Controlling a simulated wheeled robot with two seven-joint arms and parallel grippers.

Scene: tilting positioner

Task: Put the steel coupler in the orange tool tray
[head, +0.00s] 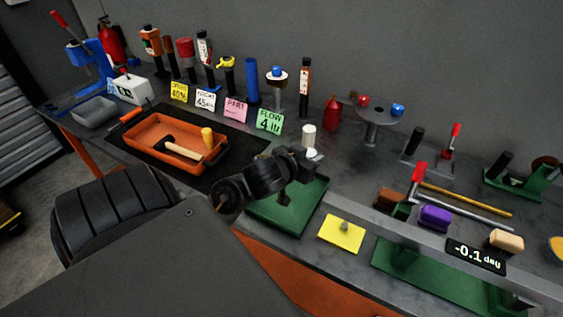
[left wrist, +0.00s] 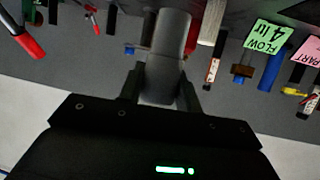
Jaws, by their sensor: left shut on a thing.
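The steel coupler (left wrist: 168,45) is a plain grey cylinder between the fingers of my left gripper in the left wrist view (left wrist: 160,82). In the head view my left gripper (head: 302,160) is shut on it above the bench, near the far edge of a green plate; the coupler is mostly hidden there by the fingers. The orange tool tray (head: 152,127) lies on a dark mat to the left of the gripper. My right gripper is not in view.
Sign cards, including a green FLOW card (head: 270,121), stand behind the tray, with several upright tools behind them. A white cylinder (head: 309,135) stands just beyond my gripper. A yellow note (head: 342,234) and a purple block (head: 435,217) are to the right.

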